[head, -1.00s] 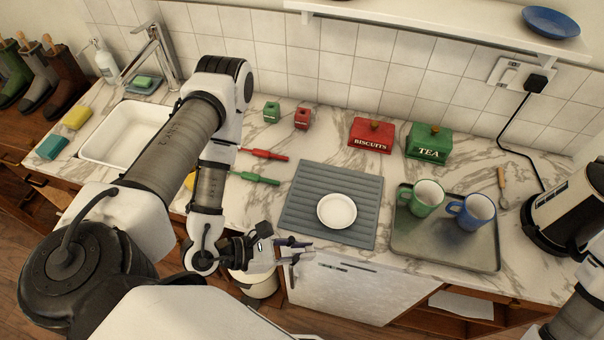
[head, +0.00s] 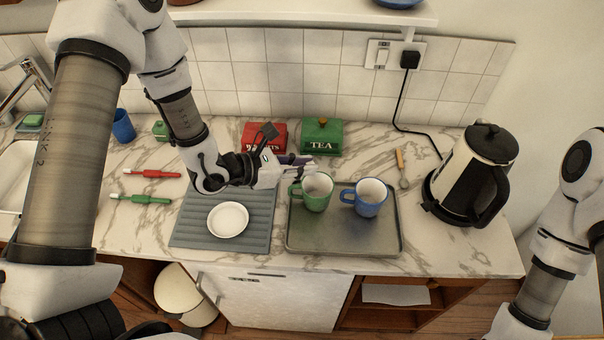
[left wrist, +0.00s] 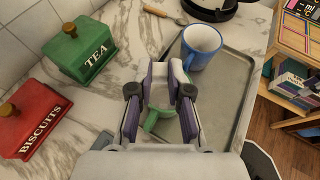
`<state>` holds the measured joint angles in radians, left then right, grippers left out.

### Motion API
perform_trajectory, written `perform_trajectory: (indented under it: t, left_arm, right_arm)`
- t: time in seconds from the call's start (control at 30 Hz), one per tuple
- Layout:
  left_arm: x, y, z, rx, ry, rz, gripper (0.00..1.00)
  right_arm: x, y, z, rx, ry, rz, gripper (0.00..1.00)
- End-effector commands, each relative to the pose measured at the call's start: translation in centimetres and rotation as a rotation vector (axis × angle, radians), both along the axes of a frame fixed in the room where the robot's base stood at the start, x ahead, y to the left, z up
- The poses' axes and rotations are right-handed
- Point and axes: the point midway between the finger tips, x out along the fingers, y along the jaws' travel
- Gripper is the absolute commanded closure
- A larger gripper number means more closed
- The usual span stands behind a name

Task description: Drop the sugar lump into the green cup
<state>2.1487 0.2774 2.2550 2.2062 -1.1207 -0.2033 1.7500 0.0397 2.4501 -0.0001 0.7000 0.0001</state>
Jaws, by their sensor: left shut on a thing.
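The green cup (head: 313,201) stands upright at the left of the grey tray (head: 330,242), and it shows partly beneath my fingers in the left wrist view (left wrist: 158,121). My left gripper (head: 305,170) is above the cup, near its rim; in the left wrist view its two fingers (left wrist: 162,88) are close together over the cup. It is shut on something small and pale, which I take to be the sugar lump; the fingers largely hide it. My right arm is at the right edge, with its gripper out of view.
A blue cup (head: 363,199) stands close to the right of the green one. The red biscuits box (head: 262,137) and green tea box (head: 322,137) are behind. A kettle (head: 468,180) is to the right, and a white saucer (head: 228,220) lies on the grey mat (head: 185,238).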

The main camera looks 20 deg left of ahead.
Motion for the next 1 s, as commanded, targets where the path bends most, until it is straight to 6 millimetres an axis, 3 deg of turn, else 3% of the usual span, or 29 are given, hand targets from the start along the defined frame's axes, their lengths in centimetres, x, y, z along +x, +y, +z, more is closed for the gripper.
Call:
perform_trajectory:
  t: [0.1, 0.3, 0.6, 0.63, 0.7, 1.0]
  left_arm:
    - [0.0, 0.0, -2.2, 0.0, 0.001, 0.0, 0.93]
    - [0.0, 0.0, -4.6, 0.0, 0.0, -0.001, 0.93]
    - [0.0, 0.0, -4.8, 0.0, -0.001, 0.0, 0.93]
    - [0.0, 0.0, -4.8, 0.0, -0.001, 0.0, 0.72]
    - [0.0, 0.0, -4.8, 0.0, -0.001, 0.0, 0.53]
    - [-0.1, 0.1, -4.7, 0.0, -0.001, 0.0, 0.53]
  right_arm:
    - [0.0, 0.0, -1.4, 0.0, 0.0, 0.0, 0.6]
    - [0.0, 0.0, -2.6, 0.0, 0.0, 0.0, 0.6]
    - [0.0, 0.0, -2.5, 0.0, 0.0, 0.0, 0.6]
    - [0.0, 0.0, -2.5, 0.0, 0.0, 0.0, 0.6]
    - [0.0, 0.0, -2.5, 0.0, 0.0, 0.0, 0.6]
    - [0.0, 0.0, -2.5, 0.0, 0.0, -0.001, 0.6]
